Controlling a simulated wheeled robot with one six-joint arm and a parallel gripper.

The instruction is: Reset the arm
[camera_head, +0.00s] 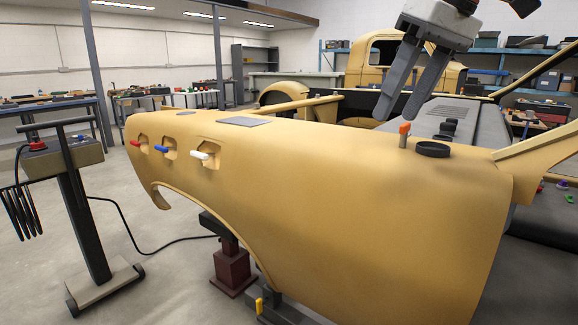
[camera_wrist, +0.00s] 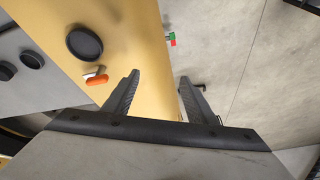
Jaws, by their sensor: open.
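My gripper (camera_head: 399,92) hangs at the upper right of the head view, above the yellow body shell (camera_head: 330,200). Its two dark fingers are apart with nothing between them. In the wrist view my gripper (camera_wrist: 160,98) also shows open and empty, with the yellow shell (camera_wrist: 135,40) and grey floor beyond the fingers. An orange-tipped peg (camera_head: 404,135) stands upright on the shell below the fingers, beside a round black cap (camera_head: 433,149). In the wrist view the orange peg (camera_wrist: 97,80) and black cap (camera_wrist: 84,43) lie left of the fingers, apart from them.
Red (camera_head: 135,143), blue (camera_head: 161,149) and white (camera_head: 200,155) handles sit in recesses on the shell's side. A wheeled stand (camera_head: 85,215) with a control box is at left. A yellow truck cab (camera_head: 405,65) stands behind. Floor at left is partly clear, with a cable across it.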

